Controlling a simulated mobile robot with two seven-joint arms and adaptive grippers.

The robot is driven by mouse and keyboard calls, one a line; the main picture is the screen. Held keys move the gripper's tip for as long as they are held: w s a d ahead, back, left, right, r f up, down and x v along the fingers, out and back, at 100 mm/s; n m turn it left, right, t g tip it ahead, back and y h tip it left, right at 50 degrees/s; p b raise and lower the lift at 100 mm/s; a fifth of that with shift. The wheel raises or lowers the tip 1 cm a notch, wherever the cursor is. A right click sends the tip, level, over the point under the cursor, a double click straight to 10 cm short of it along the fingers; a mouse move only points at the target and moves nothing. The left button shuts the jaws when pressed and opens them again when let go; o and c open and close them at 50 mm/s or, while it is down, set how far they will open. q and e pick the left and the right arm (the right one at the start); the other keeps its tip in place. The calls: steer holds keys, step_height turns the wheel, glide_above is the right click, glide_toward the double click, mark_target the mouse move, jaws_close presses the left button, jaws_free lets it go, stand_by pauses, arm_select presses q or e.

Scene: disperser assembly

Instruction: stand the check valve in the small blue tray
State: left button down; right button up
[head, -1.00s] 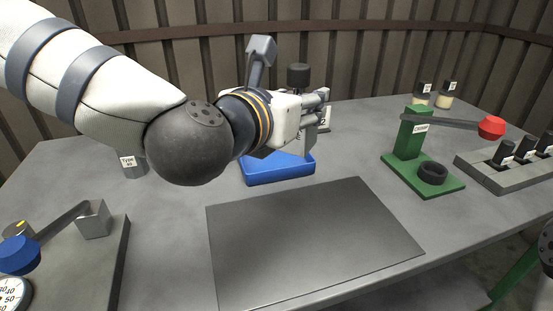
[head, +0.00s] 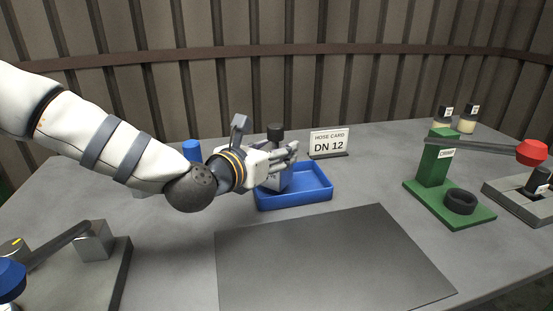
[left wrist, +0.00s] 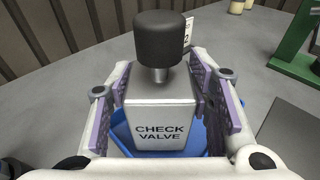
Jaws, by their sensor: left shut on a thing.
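The check valve (left wrist: 160,118) is a grey block with a black knob on top, labelled CHECK VALVE. In the head view the check valve (head: 274,133) shows its black knob and part of its body beside my left gripper (head: 286,161). My left gripper (left wrist: 160,108) is shut on its sides, and it is upright. The small blue tray (head: 318,199) is under and around the valve in the head view, and its blue rim (left wrist: 120,138) shows behind the block in the wrist view. I cannot tell whether the valve's base touches the tray floor. My right gripper is not in view.
A hose card reading DN 12 (head: 329,141) stands just behind the tray. A dark mat (head: 330,260) lies in front. A green stand (head: 434,165) with a lever is at the right. A blue-capped thing (head: 192,151) is behind my left arm.

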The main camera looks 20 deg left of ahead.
arm_select(q)
steer(key=shift+d+f, duration=0.1)
steer(key=shift+f, duration=0.6)
steer(key=shift+r, duration=0.1)
steer(key=shift+f, duration=0.35)
steer(key=c, duration=0.8)
jaws_free()
steer(key=shift+r, duration=0.15)
